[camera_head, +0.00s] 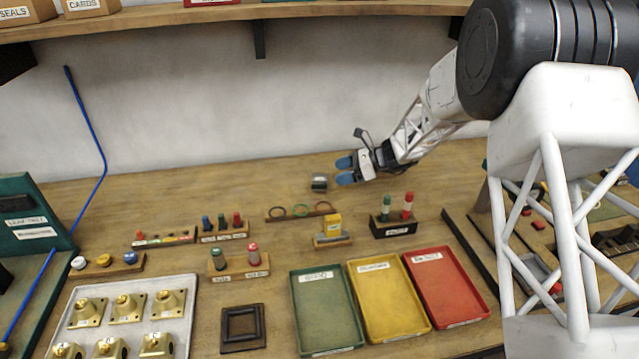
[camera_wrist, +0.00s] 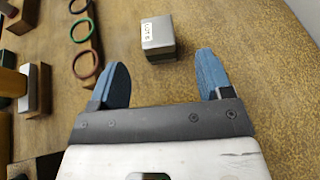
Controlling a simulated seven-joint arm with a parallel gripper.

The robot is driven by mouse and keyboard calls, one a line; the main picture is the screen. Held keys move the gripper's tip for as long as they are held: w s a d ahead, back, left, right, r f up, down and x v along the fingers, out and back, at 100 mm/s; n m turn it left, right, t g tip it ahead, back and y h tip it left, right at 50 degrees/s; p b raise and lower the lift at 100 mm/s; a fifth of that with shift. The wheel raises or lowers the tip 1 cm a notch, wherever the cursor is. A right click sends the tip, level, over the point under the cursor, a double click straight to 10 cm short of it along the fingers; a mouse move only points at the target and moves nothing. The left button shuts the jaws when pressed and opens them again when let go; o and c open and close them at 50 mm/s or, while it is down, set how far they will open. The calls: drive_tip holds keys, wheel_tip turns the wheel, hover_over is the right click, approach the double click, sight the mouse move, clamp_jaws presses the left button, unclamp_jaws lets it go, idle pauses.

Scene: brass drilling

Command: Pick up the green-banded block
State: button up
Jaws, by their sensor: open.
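A small grey block (camera_head: 319,182) with a pale label stands alone on the bench, left of my gripper (camera_head: 345,171) in the head view; a dark greenish tint shows on it there. In the wrist view the grey block (camera_wrist: 158,38) shows a white label and a dark underside edge; a green band is not clear. My gripper (camera_wrist: 163,72) has its blue fingers spread with nothing between them. The block lies beyond the fingertips, roughly in line with the gap, apart from both fingers.
A wooden rack with colored rings (camera_head: 301,211) stands in front of the block. A yellow block in a holder (camera_head: 333,228) and a dark stand with green and red bottles (camera_head: 394,226) are nearer. Green (camera_head: 297,305), yellow and red trays lie at the front. Bench behind the block is clear.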

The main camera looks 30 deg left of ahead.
sight(320, 177)
drive_tip(key=shift+x, duration=1.3)
drive_tip(key=shift+x, duration=2.55)
drive_tip(key=shift+s, duration=0.1)
clamp_jaws()
